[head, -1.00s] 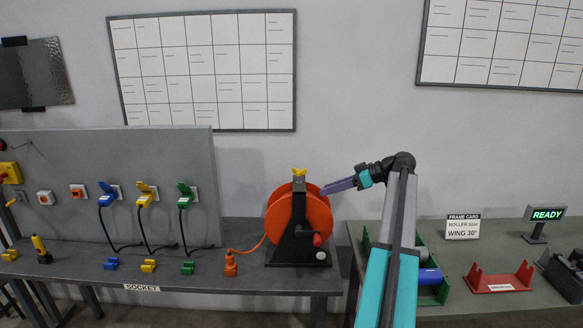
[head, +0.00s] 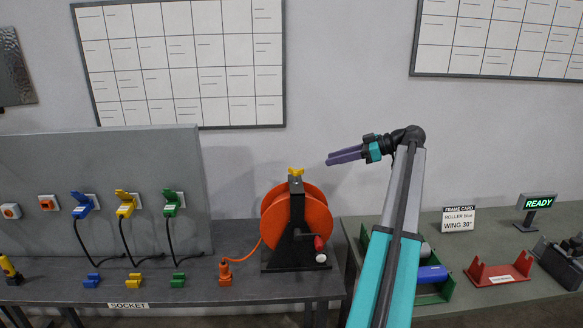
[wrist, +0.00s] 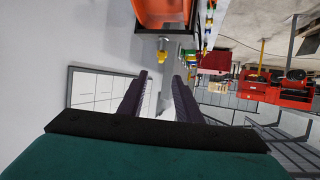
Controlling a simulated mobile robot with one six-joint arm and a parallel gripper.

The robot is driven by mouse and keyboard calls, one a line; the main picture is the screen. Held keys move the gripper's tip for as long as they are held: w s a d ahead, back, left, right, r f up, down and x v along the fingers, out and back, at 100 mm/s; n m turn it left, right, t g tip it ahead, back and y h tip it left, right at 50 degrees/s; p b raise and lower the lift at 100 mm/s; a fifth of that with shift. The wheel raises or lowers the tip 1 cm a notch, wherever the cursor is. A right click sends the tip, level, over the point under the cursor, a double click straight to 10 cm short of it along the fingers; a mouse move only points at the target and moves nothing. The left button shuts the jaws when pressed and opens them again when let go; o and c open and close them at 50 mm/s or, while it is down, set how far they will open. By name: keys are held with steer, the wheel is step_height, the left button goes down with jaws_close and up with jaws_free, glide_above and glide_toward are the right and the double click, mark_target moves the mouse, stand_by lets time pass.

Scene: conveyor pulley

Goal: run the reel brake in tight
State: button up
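The reel brake is a yellow winged knob (head: 296,172) on top of the black stand of an orange cable reel (head: 316,218). The reel stands upright on the grey bench. My gripper (head: 329,158) is above and to the right of the knob, its purple fingers pointing left and apart from it. In the wrist view the fingers (wrist: 159,82) are spread with nothing between them. The yellow knob (wrist: 162,55) shows beyond the fingertips there, with the orange reel (wrist: 165,12) at the top edge. How tight the knob is cannot be told.
An orange plug (head: 225,271) on the reel's cable stands left of the reel. A red-handled crank (head: 319,243) is on its right side. A socket panel (head: 40,165) stands at the left. A green tray (head: 437,291) and red cradle (head: 500,270) lie right. Air around the knob is clear.

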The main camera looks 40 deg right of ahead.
mark_target(299, 167)
steer(key=shift+w+a, duration=0.15)
steer(key=shift+w, duration=0.05)
steer(key=p+x, duration=0.6)
steer(key=x, duration=0.8)
steer(key=shift+a+f, duration=0.1)
steer(key=shift+a, duration=0.1)
steer(key=shift+c, duration=0.4)
